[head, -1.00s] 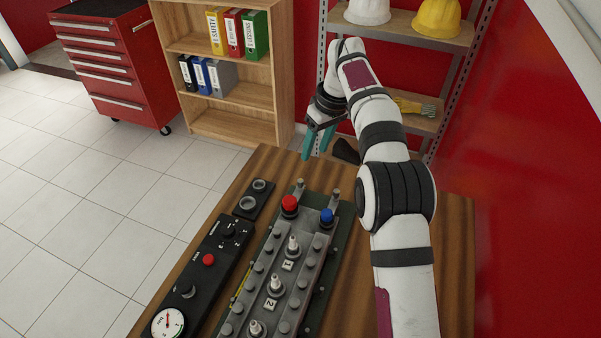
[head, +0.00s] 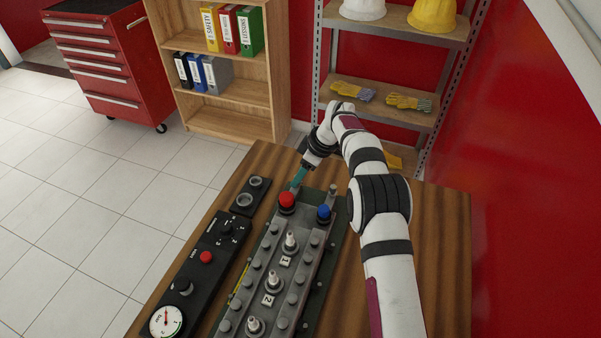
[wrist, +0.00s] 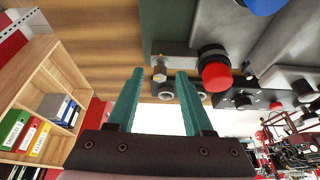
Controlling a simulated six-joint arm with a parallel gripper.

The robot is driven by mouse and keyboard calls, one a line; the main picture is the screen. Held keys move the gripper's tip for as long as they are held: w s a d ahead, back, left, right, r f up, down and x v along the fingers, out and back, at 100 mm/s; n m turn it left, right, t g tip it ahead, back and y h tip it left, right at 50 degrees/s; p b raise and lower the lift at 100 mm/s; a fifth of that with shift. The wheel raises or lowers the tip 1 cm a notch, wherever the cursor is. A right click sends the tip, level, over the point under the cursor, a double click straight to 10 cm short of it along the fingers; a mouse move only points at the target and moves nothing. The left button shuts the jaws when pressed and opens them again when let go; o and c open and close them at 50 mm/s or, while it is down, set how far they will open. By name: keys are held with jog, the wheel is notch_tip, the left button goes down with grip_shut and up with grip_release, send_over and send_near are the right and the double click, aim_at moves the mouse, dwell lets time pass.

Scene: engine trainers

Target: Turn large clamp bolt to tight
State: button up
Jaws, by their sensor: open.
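The engine trainer block (head: 270,262) lies on the wooden bench, with a red cap (head: 287,201) and a blue cap (head: 324,212) at its far end. One clamp bolt (head: 333,189) stands behind the blue cap. In the wrist view a metal bolt (wrist: 160,68) sticks out of a grey bar beside the red cap (wrist: 215,72). My gripper (head: 298,184) is open, its teal fingers pointing down behind the red cap. In the wrist view the fingertips (wrist: 160,74) lie either side of the bolt; contact cannot be told. The fingers hide this bolt in the head view.
A black panel with a gauge (head: 166,321), knobs and a red button (head: 206,257) lies left of the block. A small black block with two rings (head: 244,199) sits at the bench's left edge. Bare wood (head: 440,240) is to the right. Shelves stand behind the bench.

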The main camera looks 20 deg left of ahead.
jog(key=shift+f, duration=0.1)
grip_shut()
jog(key=shift+m, duration=0.3)
jog(key=m, duration=0.1)
jog(key=m+t, duration=0.1)
jog(key=m, duration=0.1)
jog(key=shift+s+a+m+t, duration=0.15)
jog(key=shift+s+m+t, duration=0.15)
jog(key=shift+m, duration=0.1)
jog(key=m+t+h, duration=0.1)
jog(key=m, duration=0.3)
jog(key=shift+a, duration=0.15)
jog(key=m+h, duration=0.1)
jog(key=m, duration=0.1)
jog(key=m+t+h, duration=0.1)
jog(key=m, duration=0.1)
jog(key=shift+s+a+m, duration=0.15)
jog(key=shift+m, duration=0.25)
jog(key=shift+a+m+t+h, duration=0.15)
jog(key=shift+m+h, duration=0.2)
jog(key=shift+m, duration=0.6)
jog(key=shift+m+t+h, duration=0.15)
jog(key=shift+m+h, duration=0.2)
jog(key=shift+m, duration=0.6)
